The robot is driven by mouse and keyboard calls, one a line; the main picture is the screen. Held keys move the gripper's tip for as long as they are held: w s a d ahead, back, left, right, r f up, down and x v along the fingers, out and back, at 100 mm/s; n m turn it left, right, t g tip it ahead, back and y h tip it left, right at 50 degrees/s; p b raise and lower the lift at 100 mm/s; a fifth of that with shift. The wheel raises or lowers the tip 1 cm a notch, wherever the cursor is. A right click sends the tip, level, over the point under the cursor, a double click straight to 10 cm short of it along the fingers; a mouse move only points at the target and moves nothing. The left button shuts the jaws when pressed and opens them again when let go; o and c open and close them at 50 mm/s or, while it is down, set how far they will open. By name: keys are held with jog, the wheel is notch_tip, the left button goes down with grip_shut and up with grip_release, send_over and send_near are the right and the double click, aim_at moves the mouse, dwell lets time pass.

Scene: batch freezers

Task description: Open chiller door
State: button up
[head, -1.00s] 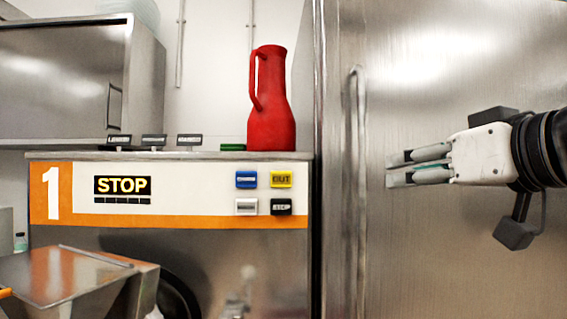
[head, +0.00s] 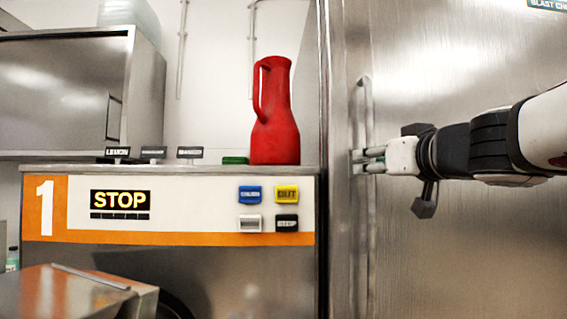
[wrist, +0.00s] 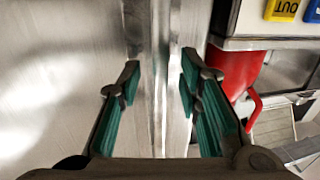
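The chiller door (head: 470,250) is a large brushed steel panel at the right of the head view, and it looks shut. Its long upright bar handle (head: 364,110) runs down near the door's left edge. My gripper (head: 358,161) is at the handle, reaching in from the right, with its fingers across the bar. In the wrist view my gripper (wrist: 161,72) is open, its green-padded fingers apart. The handle (wrist: 160,110) runs between them, with a gap visible on each side. The handle's lower end is out of view.
A batch freezer (head: 170,240) with a STOP display stands left of the door. A red jug (head: 275,130) is on its top, close to the door's edge; it also shows in the wrist view (wrist: 232,72). A steel cabinet (head: 60,90) is at the far left.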

jog(key=shift+w+a, duration=0.1)
jog(key=shift+w, duration=0.7)
jog(key=shift+c, duration=0.2)
grip_shut()
